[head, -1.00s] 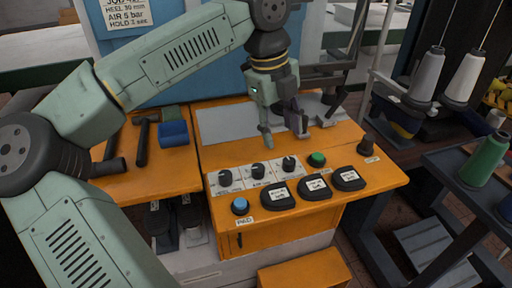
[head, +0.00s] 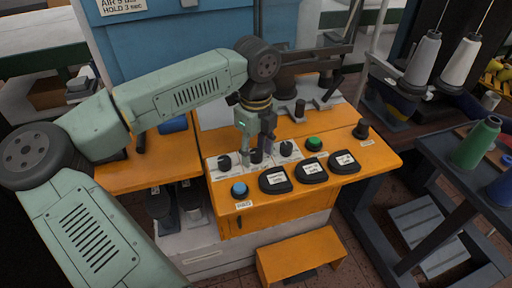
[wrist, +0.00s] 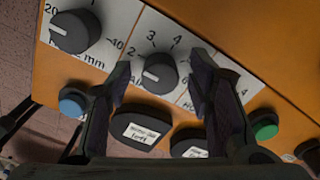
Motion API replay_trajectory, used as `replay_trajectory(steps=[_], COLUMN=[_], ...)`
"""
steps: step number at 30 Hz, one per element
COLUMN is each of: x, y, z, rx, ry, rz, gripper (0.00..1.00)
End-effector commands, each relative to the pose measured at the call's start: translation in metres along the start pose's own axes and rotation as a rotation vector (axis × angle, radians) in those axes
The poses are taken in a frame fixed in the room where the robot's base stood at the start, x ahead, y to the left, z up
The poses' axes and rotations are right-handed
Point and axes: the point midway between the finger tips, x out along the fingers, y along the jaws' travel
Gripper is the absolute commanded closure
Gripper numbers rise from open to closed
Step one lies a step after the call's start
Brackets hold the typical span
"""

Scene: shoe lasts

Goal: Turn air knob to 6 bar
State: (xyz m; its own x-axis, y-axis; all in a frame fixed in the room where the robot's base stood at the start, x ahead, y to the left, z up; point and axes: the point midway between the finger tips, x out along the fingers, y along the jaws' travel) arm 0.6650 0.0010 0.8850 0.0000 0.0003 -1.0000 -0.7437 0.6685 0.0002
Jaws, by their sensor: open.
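The dark air knob (wrist: 160,73) is the middle one of three on a white dial strip. In the wrist view its pale pointer mark is on the left part of its face, and numbers 2, 3 and 4 show around its upper edge. My gripper (wrist: 161,67) is open, one finger on either side of this knob; I cannot tell whether they touch it. In the head view my gripper (head: 256,152) is over the strip and partly hides the knob (head: 257,157).
A mm knob (wrist: 75,31) is on the left and another knob (head: 287,148) on the right. A blue button (head: 239,190), green button (head: 314,144) and black labelled pads (head: 275,180) lie close by on the orange bench (head: 375,158). A sign (head: 120,4) is cut off above.

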Motion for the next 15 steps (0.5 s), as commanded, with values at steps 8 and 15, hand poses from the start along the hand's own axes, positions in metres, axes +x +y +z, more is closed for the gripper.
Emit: replay_trajectory(steps=[8, 15], x=[0.0010, 0.0008], y=[0.0000, 0.0000], z=[-0.0001, -0.0002], rx=[0.001, 0.001], ry=[0.000, 0.000], rz=[0.000, 0.000], gripper=[0.55, 0.71])
